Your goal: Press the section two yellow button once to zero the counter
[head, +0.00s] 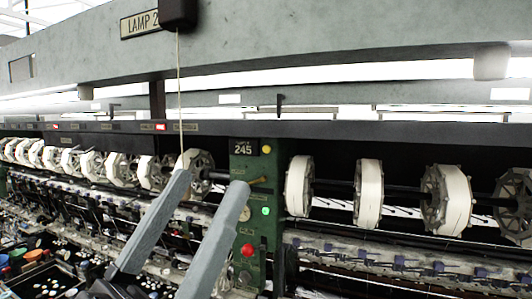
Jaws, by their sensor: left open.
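A dark green control post (240,216) stands in the middle of the head view. Near its top is a black counter (243,148) reading 245, with a small round yellow button (267,149) just to its right. My left gripper (209,182) reaches up from the lower left. Its two grey fingers are spread apart with nothing between them. The fingertips appear below and left of the yellow button, apart from it in the picture. The right finger overlaps the post's left side. My right gripper is not in view.
A green light (265,211) and a red button (247,250) are on the post below the counter. White reels (368,193) line both sides. A cord (179,90) hangs beside the "LAMP 2" sign (139,24). A dark rail (400,130) runs above.

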